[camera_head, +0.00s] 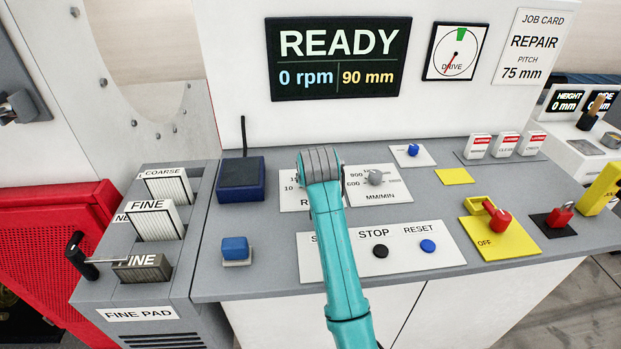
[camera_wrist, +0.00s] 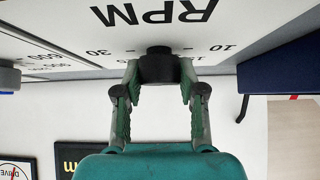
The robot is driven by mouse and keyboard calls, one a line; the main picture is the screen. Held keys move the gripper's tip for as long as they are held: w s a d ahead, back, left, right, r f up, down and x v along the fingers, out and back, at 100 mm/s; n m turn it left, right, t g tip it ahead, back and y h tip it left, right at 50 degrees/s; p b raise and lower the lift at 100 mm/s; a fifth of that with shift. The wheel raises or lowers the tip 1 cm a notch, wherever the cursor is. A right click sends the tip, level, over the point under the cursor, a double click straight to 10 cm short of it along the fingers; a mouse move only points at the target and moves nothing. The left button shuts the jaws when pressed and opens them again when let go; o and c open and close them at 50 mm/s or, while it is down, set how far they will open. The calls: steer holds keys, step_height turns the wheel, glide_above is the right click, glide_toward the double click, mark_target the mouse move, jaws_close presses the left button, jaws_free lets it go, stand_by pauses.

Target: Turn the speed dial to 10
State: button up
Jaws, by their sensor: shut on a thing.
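The speed dial is a black knob (camera_wrist: 159,66) on the white RPM plate (camera_wrist: 160,20), which appears upside down in the wrist view. The marks "30" on the left and "10" on the right show beside the knob; its pointer cannot be made out. My gripper (camera_wrist: 161,72) is shut on the knob, one fingertip on each side. In the head view my gripper (camera_head: 320,166) stands over the RPM plate (camera_head: 289,196) and hides the dial. The display (camera_head: 338,58) reads READY, 0 rpm and 90 mm.
The MM/MIN dial (camera_head: 375,177) is close to the right of my gripper. A dark blue box (camera_head: 241,179) stands to the left. STOP (camera_head: 380,251) and RESET (camera_head: 428,246) buttons are in front. A red-handled OFF switch (camera_head: 497,217) is further right.

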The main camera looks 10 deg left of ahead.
stand_by(0.5)
steer(key=o, duration=1.2)
steer(key=shift+c, duration=0.2)
steer(key=v, duration=1.2)
steer(key=shift+d, duration=0.1)
